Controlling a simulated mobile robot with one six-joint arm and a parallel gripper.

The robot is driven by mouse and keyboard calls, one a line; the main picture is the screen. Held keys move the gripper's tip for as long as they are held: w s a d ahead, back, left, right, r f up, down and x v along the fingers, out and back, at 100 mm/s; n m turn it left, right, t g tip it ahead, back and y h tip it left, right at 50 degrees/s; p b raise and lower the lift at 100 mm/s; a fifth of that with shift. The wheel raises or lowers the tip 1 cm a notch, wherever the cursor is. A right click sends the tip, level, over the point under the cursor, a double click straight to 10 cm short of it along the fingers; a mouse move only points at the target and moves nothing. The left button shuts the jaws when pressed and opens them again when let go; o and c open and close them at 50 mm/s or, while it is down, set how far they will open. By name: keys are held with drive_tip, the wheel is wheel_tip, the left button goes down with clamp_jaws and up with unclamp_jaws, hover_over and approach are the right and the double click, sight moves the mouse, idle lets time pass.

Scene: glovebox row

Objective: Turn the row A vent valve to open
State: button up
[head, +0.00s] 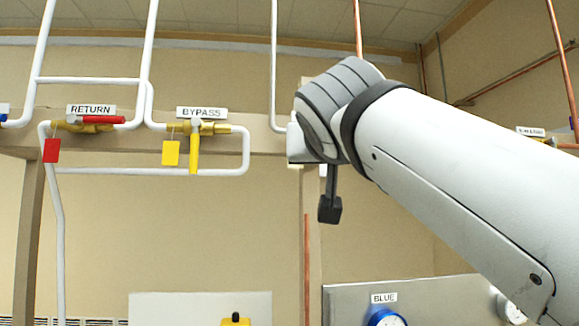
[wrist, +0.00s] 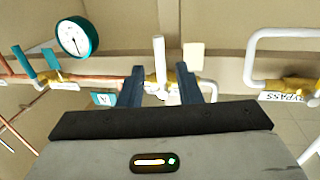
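In the wrist view a valve with a white lever handle (wrist: 160,58) and a brass body (wrist: 184,84) sits on a pipe, beside a teal label (wrist: 103,99) reading A. The handle stands across the pipe. My gripper (wrist: 170,82) is open, its two dark fingers on either side of the valve, with the handle between them and visible gaps to both. I cannot tell how deep the fingers reach. A pale blank tag (wrist: 194,56) hangs beside the handle. In the head view my arm hides this valve; part of my gripper (head: 330,207) shows below the wrist.
A teal gauge (wrist: 76,37) is near the valve. The BYPASS valve with a yellow handle (head: 194,153) and the RETURN valve with a red handle (head: 102,119) are on white pipes at left. A panel labelled BLUE (head: 440,294) stands below my arm. Copper pipes (head: 562,65) run at right.

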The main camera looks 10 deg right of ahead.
drive_tip(key=w+p, duration=0.1)
drive_tip(key=w, duration=0.1)
drive_tip(key=w+d+p, duration=0.1)
drive_tip(key=w, duration=0.2)
drive_tip(key=w+p, duration=0.1)
drive_tip(key=w, duration=0.1)
drive_tip(key=shift+w+d+r, duration=0.2)
drive_tip(key=shift+w+d, duration=0.05)
drive_tip(key=shift+w, duration=0.05)
clamp_jaws()
